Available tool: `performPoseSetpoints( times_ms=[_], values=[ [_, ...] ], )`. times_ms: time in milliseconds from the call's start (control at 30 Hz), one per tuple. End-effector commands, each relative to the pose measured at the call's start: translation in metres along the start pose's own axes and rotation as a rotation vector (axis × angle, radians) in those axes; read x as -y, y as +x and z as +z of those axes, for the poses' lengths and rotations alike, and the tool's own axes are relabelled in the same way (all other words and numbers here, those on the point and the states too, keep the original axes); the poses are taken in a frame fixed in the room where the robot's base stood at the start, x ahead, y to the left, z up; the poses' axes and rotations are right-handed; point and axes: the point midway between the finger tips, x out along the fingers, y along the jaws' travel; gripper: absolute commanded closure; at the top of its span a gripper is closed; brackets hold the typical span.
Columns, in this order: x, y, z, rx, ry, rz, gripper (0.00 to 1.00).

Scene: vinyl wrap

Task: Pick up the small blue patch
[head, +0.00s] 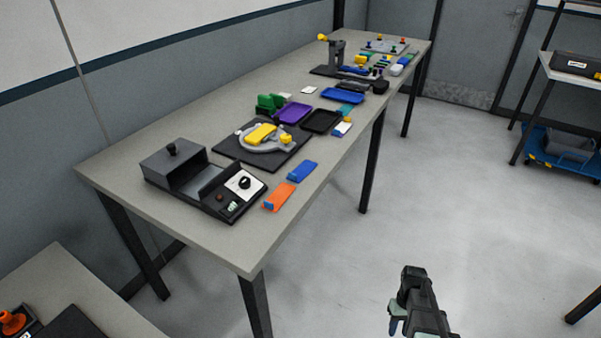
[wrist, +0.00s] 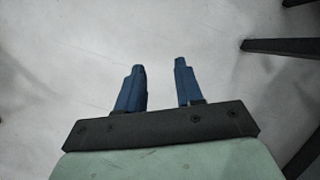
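Several blue pieces lie on the long table (head: 140,165) in the head view. A flat blue piece (head: 302,171) lies near the front edge. A small blue bit (head: 268,206) sits at the near end of an orange piece (head: 280,195). Another small blue bit shows by a white and yellow piece (head: 342,128). I cannot tell for sure which is the small blue patch. My gripper (wrist: 160,65) is open and empty in the wrist view, its two blue fingers apart over bare floor. In the head view my arm's end is at the lower right, away from the table.
A black and grey device with a dial (head: 205,182) stands at the table's near end. Behind it are a dark mat (head: 225,151) with a grey ring and yellow block, and purple (head: 293,113), black (head: 321,122) and blue (head: 342,96) trays.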

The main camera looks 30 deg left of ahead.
Motion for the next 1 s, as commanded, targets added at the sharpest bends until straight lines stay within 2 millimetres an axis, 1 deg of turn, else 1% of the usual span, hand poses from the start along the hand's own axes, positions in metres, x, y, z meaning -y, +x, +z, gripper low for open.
performPoseSetpoints(
  times_ms=[33,167,200,367,400,467,500,667,700,767,800,867,900,967,1000],
  values=[
    [0.005,-0.018,-0.018,-0.015,-0.031,0.01,0.64],
    [0.022,-0.062,-0.049,-0.044,-0.106,0.032,0.64],
    [0.027,-0.076,-0.058,-0.055,-0.128,0.039,0.64],
    [0.054,-0.133,-0.09,-0.09,-0.222,0.065,0.64],
    [0.062,-0.147,-0.097,-0.098,-0.244,0.072,0.64],
    [0.074,-0.17,-0.107,-0.112,-0.279,0.082,0.64],
    [0.082,-0.185,-0.113,-0.12,-0.303,0.088,0.64],
    [0.118,-0.247,-0.133,-0.154,-0.395,0.114,0.64],
    [0.128,-0.263,-0.137,-0.164,-0.42,0.121,0.64],
    [0.143,-0.287,-0.142,-0.176,-0.454,0.13,0.64],
    [0.153,-0.303,-0.145,-0.185,-0.478,0.137,0.64],
    [0.169,-0.328,-0.148,-0.198,-0.513,0.147,0.64],
    [0.18,-0.343,-0.15,-0.206,-0.536,0.153,0.64],
    [0.197,-0.368,-0.152,-0.219,-0.572,0.162,0.64],
    [0.208,-0.384,-0.152,-0.227,-0.594,0.169,0.64]
  ],
)
